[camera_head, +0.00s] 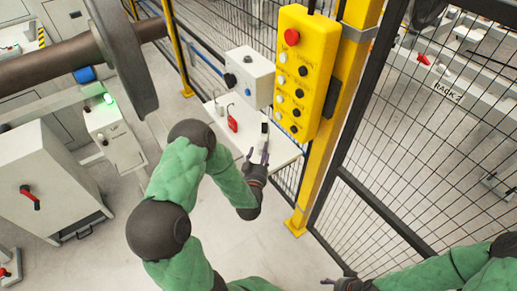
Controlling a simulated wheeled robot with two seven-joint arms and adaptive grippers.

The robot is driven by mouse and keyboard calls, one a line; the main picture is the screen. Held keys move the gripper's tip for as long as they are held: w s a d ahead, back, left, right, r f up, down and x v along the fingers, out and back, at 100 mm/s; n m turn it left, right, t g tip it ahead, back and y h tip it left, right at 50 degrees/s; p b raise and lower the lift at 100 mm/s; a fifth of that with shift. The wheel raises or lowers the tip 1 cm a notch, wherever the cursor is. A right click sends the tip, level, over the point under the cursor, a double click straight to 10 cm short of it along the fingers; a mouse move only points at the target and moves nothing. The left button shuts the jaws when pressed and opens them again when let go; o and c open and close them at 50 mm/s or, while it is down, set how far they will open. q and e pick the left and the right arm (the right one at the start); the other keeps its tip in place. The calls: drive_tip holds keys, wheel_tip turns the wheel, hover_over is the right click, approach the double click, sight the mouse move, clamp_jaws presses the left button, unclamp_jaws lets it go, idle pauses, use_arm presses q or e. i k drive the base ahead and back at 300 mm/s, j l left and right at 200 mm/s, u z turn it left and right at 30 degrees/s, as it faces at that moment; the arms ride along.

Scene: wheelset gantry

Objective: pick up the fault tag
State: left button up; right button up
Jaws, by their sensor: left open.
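A white shelf (277,151) stands below the control boxes. On it lies a small red piece (232,123) with a thin loop at its top; whether it is the fault tag or a padlock is too small to tell. A small grey piece (219,109) lies to its left, and a dark, narrow item (264,129) lies to its right. My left gripper (257,156) is open at the shelf's front edge, right of and nearer than the red piece, just short of the dark item. My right gripper (328,281) is at the bottom edge, partly cut off, its jaws unclear.
A yellow control box (306,70) with a red button hangs on a yellow post (339,110), above and right of the shelf. A grey box (249,76) stands behind the shelf. Black mesh fencing (420,130) closes the right side. Floor (240,245) is clear below the shelf.

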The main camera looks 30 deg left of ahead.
sight(232, 124)
drive_tip(key=u, duration=1.4)
